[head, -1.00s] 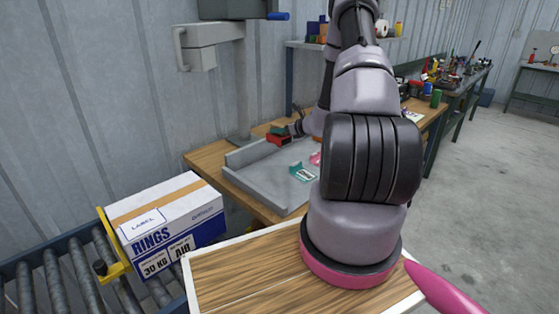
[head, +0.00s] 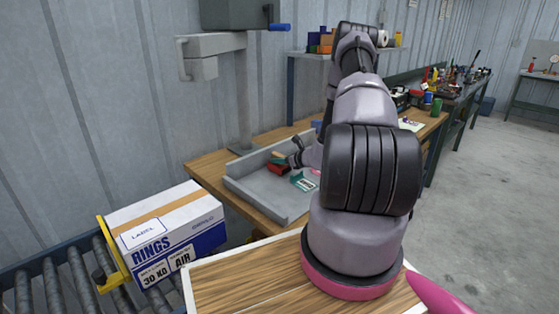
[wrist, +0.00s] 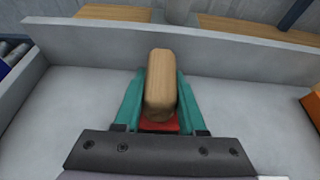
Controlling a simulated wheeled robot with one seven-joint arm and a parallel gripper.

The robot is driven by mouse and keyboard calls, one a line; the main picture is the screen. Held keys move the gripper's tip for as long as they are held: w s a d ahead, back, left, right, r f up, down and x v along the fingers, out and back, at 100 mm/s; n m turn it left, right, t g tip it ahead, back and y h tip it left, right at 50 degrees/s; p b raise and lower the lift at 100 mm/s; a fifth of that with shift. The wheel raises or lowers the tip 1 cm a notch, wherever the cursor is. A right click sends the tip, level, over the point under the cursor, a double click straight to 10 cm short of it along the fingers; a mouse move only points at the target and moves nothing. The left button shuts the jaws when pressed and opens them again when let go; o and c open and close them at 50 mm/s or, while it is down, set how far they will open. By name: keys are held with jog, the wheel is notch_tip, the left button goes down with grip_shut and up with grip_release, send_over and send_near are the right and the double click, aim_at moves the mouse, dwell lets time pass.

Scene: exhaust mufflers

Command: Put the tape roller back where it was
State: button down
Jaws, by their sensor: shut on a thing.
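My gripper (head: 296,158) is shut on the tape roller and reaches down over the tray. I cannot tell whether the roller touches the tray floor.
An orange object (wrist: 312,105) is at the right in the wrist view. A RINGS box (head: 165,232) sits on rollers at left.

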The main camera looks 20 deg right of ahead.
jog(key=shift+c, duration=2.4)
grip_release()
